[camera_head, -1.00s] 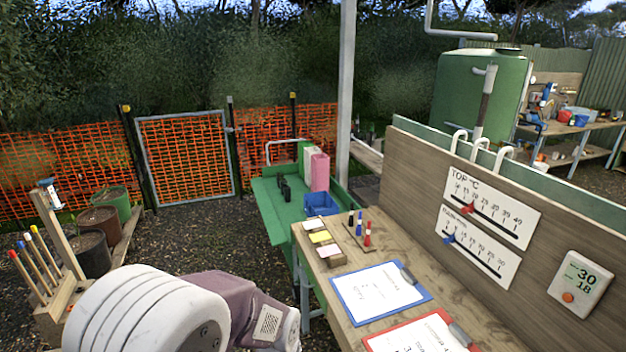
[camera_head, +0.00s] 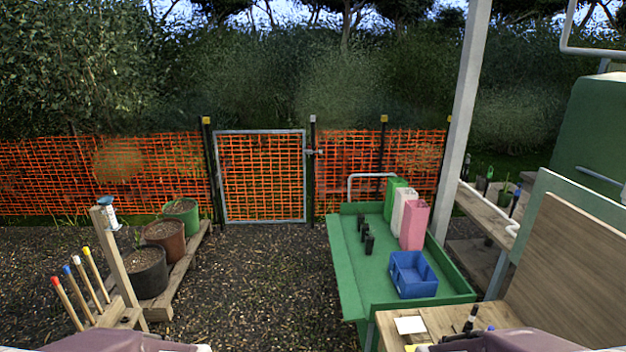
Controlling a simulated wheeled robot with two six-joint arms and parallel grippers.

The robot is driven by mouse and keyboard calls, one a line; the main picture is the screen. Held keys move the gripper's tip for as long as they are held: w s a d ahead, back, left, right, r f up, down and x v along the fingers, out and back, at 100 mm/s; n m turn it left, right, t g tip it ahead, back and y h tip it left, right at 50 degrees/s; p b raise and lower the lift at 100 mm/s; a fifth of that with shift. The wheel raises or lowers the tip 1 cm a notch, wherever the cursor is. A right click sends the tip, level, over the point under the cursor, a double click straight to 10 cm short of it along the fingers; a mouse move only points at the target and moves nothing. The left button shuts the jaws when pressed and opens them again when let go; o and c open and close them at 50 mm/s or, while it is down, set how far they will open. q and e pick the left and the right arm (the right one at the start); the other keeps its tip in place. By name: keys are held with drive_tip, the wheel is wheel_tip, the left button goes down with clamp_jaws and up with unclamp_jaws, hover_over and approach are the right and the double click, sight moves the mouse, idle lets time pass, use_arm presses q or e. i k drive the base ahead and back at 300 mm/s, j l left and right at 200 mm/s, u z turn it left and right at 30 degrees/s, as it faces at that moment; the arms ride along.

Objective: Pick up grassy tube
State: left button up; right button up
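Several small black tubes (camera_head: 367,237) stand in a row on the left part of the green bench tray (camera_head: 343,258). They are too small to tell whether any has grass in it. More small containers with some green (camera_head: 504,191) stand on a wooden shelf at the right, behind the post. Parts of my two arms show at the bottom edge, left and right. Neither gripper is in view.
A blue crate (camera_head: 413,275) and green, white and pink upright containers (camera_head: 414,226) stand on the green bench. A wooden table (camera_head: 440,318) is at the lower right. Pots (camera_head: 146,272) stand on a plank at left, near a rack of coloured sticks (camera_head: 75,290). Gravel (camera_head: 262,285) between is clear.

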sight(365, 227)
drive_tip(key=i, duration=2.7)
drive_tip(key=i+j+z, duration=0.2)
drive_tip(key=i, duration=0.25)
drive_tip(key=i+j+z, duration=0.25)
drive_tip(key=i, duration=0.15)
drive_tip(key=i+j+z, duration=0.2)
drive_tip(key=i, duration=0.25)
